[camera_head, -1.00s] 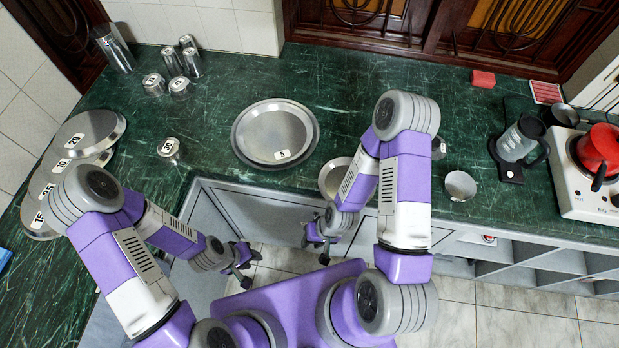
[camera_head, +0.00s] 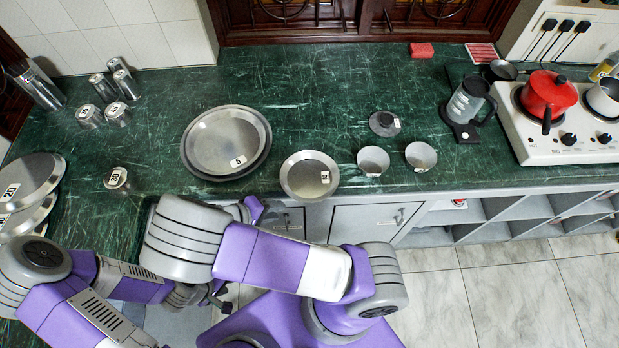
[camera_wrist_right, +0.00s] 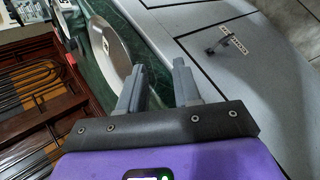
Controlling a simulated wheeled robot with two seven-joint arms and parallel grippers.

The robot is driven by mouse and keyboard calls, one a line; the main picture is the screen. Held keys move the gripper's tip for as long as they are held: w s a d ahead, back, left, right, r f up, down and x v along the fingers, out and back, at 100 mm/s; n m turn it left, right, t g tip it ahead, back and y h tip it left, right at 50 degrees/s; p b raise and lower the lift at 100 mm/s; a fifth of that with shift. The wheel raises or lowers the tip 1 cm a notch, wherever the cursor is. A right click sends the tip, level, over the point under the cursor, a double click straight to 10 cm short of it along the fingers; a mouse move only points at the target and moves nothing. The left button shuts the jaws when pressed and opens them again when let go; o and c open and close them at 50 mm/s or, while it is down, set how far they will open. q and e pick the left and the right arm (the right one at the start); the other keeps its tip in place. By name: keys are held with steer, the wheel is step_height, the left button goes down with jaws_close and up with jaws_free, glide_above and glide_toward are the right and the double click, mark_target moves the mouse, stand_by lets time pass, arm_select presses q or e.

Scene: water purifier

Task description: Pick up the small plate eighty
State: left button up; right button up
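A small round metal plate (camera_head: 304,170) with a white label at its right rim, its number hard to read, lies near the counter's front edge. My right gripper (camera_head: 252,208) is left of and below this plate, mostly hidden behind my right arm. In the right wrist view my right gripper (camera_wrist_right: 159,85) has its two fingers apart with nothing between them. A labelled metal plate (camera_wrist_right: 128,42) shows beyond the fingers there; I cannot tell which plate. My left gripper (camera_head: 216,300) is low beside the counter, partly hidden by my arms, its fingers unclear.
Larger stacked plates (camera_head: 222,140) labelled 5 lie left of the small plate. Two metal cups (camera_head: 373,160) and (camera_head: 421,155) and a dark lidded item (camera_head: 384,123) stand to its right. A stove (camera_head: 560,135) stands far right.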

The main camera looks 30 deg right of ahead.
step_height(320, 180, up, 4)
steer(key=w+f+t+h, duration=0.1)
steer(key=w+t+h, duration=0.1)
steer(key=b+x, duration=0.1)
steer(key=x, duration=0.5)
steer(key=shift+d, duration=0.2)
steer(key=shift+r, duration=0.1)
jaws_close()
